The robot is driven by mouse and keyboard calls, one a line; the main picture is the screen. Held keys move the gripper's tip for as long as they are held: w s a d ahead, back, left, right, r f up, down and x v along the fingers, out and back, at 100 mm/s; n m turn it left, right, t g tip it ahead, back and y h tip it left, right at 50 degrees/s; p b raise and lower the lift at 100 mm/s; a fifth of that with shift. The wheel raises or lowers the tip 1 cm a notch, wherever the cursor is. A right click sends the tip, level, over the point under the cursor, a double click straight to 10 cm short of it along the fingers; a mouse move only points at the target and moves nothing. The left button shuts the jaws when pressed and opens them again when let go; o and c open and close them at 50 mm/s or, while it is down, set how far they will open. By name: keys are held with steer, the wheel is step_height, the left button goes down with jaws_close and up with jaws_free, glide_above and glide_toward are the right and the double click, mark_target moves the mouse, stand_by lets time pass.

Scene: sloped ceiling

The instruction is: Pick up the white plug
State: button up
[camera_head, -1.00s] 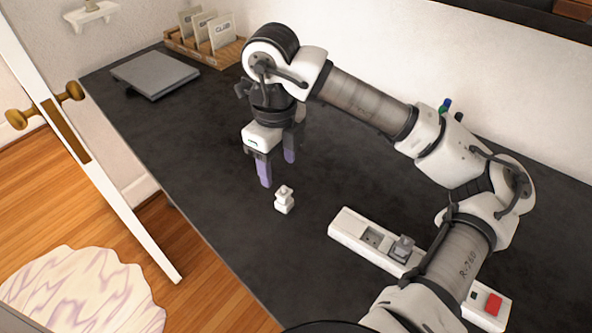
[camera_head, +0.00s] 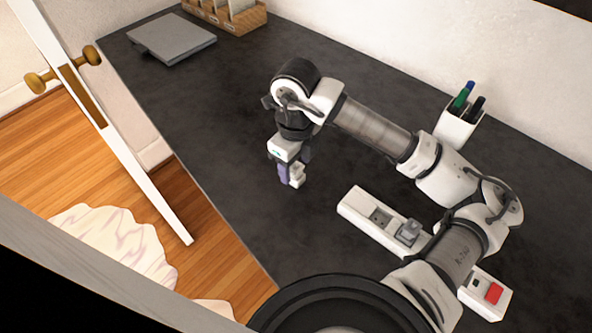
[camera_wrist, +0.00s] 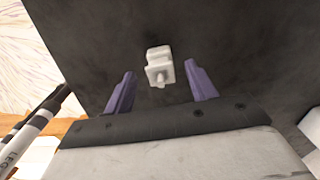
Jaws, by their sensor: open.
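The white plug (camera_head: 298,176) stands on the dark tabletop, partly hidden by my gripper in the head view. In the wrist view the plug (camera_wrist: 159,65) lies ahead of and between the two purple fingertips, with gaps on both sides. My gripper (camera_head: 291,174) points down right beside the plug. In the wrist view my gripper (camera_wrist: 160,82) is open and its jaws are empty. I cannot tell whether a finger touches the plug.
A white power strip (camera_head: 355,207) with a grey plug (camera_head: 409,231) and a red switch (camera_head: 494,293) lies to the right. A pen cup (camera_head: 456,130) stands behind. A grey flat box (camera_head: 172,40) and a wooden file holder (camera_head: 240,20) are at the far left.

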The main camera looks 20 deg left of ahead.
steer(key=shift+f+p, duration=0.35)
steer(key=shift+f, duration=1.4)
steer(key=c, duration=1.1)
steer(key=shift+o, duration=0.2)
steer(key=shift+r, duration=0.1)
step_height(320, 180, up, 20)
steer(key=b, duration=0.3)
